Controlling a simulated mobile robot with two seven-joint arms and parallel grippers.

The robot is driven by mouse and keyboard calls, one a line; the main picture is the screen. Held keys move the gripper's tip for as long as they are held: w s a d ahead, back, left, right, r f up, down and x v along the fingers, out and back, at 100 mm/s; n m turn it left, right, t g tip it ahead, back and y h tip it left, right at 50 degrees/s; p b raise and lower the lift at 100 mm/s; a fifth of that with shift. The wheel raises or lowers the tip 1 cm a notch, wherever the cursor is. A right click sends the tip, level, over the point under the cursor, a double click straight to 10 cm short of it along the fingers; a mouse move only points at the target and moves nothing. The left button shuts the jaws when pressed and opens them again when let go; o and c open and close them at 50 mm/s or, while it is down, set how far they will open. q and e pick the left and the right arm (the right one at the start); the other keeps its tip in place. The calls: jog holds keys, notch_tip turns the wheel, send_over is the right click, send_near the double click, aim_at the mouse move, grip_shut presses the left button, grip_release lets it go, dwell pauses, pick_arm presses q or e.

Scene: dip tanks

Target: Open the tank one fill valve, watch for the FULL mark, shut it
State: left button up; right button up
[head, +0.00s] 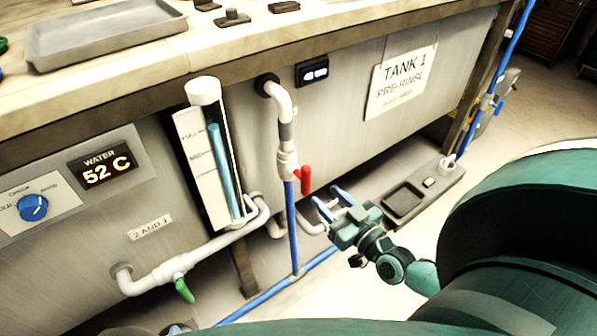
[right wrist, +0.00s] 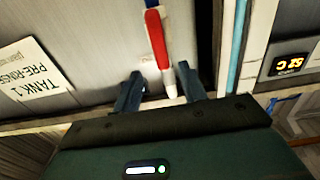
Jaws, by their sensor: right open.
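The tank one fill valve has a red lever (head: 305,180) on a white and blue pipe (head: 286,135). The lever hangs down beside the pipe. My right gripper (head: 331,199) is open, just below and right of the lever in the head view. My left gripper is not in view.
The "TANK 1" sign (head: 401,82) is on the tank front. A green-handled valve (head: 184,290) sits on the lower white pipe (head: 205,251). A display reads water 52 C (head: 106,166). A grey tray (head: 105,30) lies on the bench top. Blue pipes run near the floor.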

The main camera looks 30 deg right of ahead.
aim_at(309, 179)
jog(key=w, duration=0.7)
jog(key=w+a, duration=0.1)
jog(key=w, duration=0.3)
jog(key=shift+b, duration=0.4)
jog(key=shift+c, duration=0.3)
grip_shut()
